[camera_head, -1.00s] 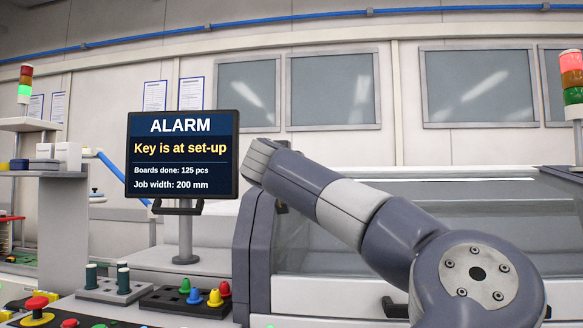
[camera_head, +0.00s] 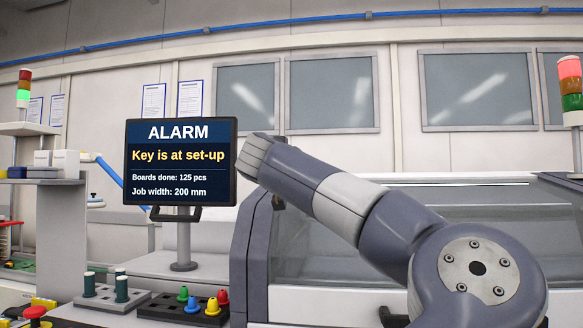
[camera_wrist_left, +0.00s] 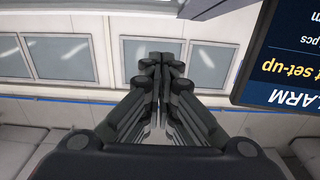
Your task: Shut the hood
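The hood (camera_head: 258,250) is the grey-framed cover with clear panes on the machine at right in the head view. My arm crosses in front of it and hides much of it, so I cannot tell how far open it stands. A dark handle (camera_head: 392,316) shows low on its front, partly behind my arm. My left gripper (camera_wrist_left: 159,62) is in the left wrist view, its fingers together with nothing seen between them, apart from the hood. My right gripper is not seen in any view.
A monitor (camera_head: 181,161) reading "ALARM, Key is at set-up" stands left of the hood and also shows upside down in the wrist view (camera_wrist_left: 290,58). Coloured pegs (camera_head: 203,303) and a red button (camera_head: 35,312) are below. A signal tower (camera_head: 571,90) at right glows red.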

